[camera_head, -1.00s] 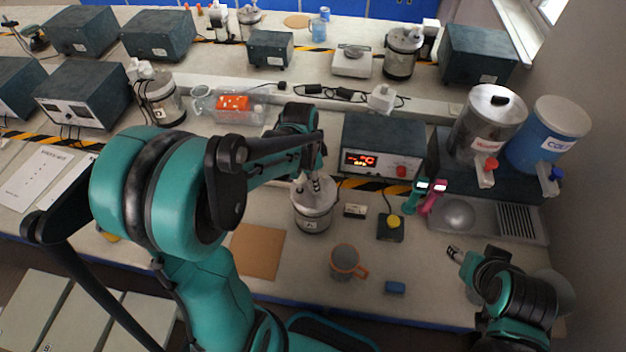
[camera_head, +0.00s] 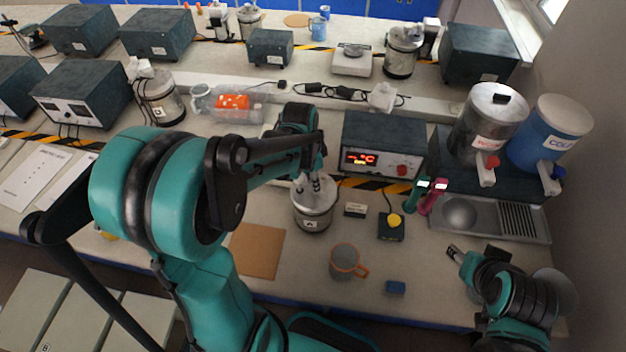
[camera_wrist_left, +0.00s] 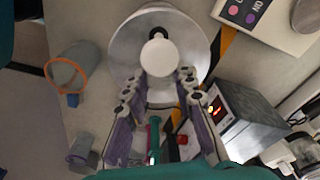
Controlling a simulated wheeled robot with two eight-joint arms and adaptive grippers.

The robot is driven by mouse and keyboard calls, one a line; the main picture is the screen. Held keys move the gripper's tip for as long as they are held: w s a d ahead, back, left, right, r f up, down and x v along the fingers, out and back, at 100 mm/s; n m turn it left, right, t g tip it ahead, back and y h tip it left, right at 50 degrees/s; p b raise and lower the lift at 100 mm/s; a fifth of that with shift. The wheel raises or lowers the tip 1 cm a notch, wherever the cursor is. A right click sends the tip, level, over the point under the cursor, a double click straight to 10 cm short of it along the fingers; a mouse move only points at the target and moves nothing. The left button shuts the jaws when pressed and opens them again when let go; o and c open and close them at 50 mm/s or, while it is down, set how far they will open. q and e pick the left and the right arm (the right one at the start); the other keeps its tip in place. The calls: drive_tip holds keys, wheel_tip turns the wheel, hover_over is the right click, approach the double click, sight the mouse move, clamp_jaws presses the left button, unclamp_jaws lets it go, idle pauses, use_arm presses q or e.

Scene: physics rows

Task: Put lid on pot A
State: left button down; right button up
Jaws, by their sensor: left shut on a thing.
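The pot (camera_head: 313,218), a metal cylinder with a small white label, stands upright on the near bench. Its label is too small to read surely. My left gripper (camera_head: 314,182) is right above its top. In the left wrist view the gripper (camera_wrist_left: 160,88) has a finger on each side of a pale round knob (camera_wrist_left: 158,57), over a wide grey disc (camera_wrist_left: 125,55) that looks like the lid. The gripper is shut on the lid's knob. Whether the lid touches the pot's rim is hidden. My right gripper (camera_head: 454,252) is at the right, away from the pot; its jaw opening is unclear.
A grey mug with an orange rim (camera_head: 345,262), a blue block (camera_head: 395,287) and a yellow-button box (camera_head: 390,227) stand right of the pot. A brown mat (camera_head: 256,250) lies left of it. A temperature controller (camera_head: 383,143) is behind. A sink (camera_head: 462,212) is at right.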

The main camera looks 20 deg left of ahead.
idle(0.3)
use_arm(q)
drive_tip(key=c, duration=1.2)
unclamp_jaws()
drive_tip(key=shift+o, duration=0.2)
drive_tip(key=shift+r+p, duration=3.15)
drive_tip(key=shift+r, duration=0.9)
drive_tip(key=shift+f, duration=0.1)
